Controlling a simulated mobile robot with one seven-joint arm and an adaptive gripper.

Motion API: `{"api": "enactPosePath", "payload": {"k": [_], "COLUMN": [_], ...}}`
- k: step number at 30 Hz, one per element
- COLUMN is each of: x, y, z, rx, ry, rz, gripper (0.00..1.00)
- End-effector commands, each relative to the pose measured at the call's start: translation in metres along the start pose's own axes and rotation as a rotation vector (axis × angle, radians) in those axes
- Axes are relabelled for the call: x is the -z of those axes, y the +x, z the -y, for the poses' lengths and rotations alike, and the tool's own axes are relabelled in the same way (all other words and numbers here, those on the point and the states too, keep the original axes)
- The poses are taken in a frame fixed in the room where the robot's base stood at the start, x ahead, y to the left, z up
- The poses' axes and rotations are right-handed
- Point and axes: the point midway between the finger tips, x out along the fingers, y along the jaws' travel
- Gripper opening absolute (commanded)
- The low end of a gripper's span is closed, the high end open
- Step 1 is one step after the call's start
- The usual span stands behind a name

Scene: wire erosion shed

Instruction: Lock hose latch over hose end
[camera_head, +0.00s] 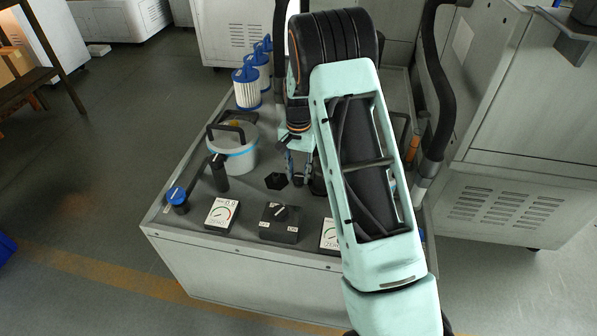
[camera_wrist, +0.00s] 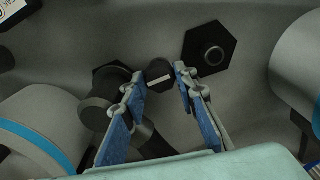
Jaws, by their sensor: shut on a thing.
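My gripper (camera_head: 299,181) points down over the grey machine top, partly hidden by my arm. In the wrist view, my gripper (camera_wrist: 160,82) has its two blue-padded fingers on either side of a small dark piece with a pale stripe (camera_wrist: 159,76), which looks like the latch. It is shut on this piece. A dark round fitting on a hexagonal base (camera_wrist: 104,108), possibly the hose end, sits just left, partly behind the left finger. I cannot tell whether the latch lies over it. A black hexagonal fitting (camera_wrist: 210,50) with a round centre stands to the right; one also shows in the head view (camera_head: 276,181).
A grey canister with a blue band (camera_head: 243,159) and several blue-topped filters (camera_head: 247,92) stand left and behind. A black upright handle (camera_head: 219,175), blue-topped knob (camera_head: 177,197), gauge (camera_head: 221,213) and rotary switch (camera_head: 280,223) line the front. A black hose (camera_head: 441,90) rises at right.

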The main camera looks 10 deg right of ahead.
Motion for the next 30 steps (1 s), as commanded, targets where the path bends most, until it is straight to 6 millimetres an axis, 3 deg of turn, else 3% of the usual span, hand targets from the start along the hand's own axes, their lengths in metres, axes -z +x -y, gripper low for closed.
{"api": "enactPosePath", "payload": {"k": [20,21,25,30], "x": [0.0006,0.0006,0.0004,0.0005], "y": [-0.0005,-0.0005,-0.0004,-0.0002], "z": [0.0003,0.0003,0.0002,-0.0004], "rx": [0.001,0.001,0.001,0.0], "ry": [0.06,0.06,0.059,0.059], "rz": [-0.001,-0.001,-0.001,-0.001], "gripper": [0.03,0.31,0.45,0.45]}}
